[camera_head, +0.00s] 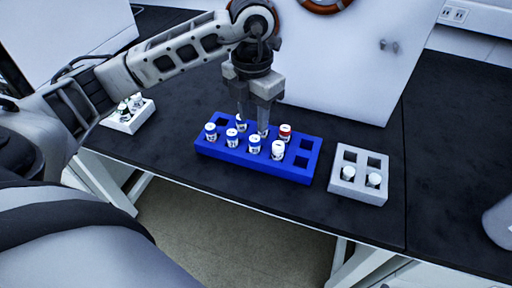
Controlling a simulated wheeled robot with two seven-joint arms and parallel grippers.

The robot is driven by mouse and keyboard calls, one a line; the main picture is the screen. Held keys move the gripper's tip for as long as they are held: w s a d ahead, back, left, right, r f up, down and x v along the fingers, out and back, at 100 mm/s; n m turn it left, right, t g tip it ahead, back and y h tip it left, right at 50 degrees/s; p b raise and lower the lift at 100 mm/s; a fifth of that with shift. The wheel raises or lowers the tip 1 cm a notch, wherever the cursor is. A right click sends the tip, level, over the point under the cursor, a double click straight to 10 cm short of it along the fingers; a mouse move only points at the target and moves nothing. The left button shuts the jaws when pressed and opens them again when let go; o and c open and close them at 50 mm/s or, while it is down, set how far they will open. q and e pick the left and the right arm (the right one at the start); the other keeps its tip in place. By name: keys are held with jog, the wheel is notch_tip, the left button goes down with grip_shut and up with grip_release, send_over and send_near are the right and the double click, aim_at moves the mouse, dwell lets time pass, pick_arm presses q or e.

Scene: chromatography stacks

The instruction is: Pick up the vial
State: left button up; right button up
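My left gripper (252,122) points down over the back row of a blue rack (301,171). Its two fingers are apart, and I see no vial held between them. The rack holds several vials: blue-capped ones at the front left (211,132), front middle (232,138) and further right (254,145), a white-capped one (278,150), and a red-capped one (285,132) in the back row. Another vial (241,123) in the back row is partly hidden by the left finger. My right gripper is not in view.
A grey rack (343,188) with two white-capped vials stands to the right, its back holes empty. A white rack (128,121) with vials stands at the left, near my arm. A large white panel (340,60) stands behind.

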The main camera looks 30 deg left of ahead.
aim_at(255, 139)
pick_arm(q)
jog(key=f, duration=0.8)
jog(key=shift+w+f, duration=0.3)
jog(key=shift+w, duration=0.1)
jog(key=c, duration=0.7)
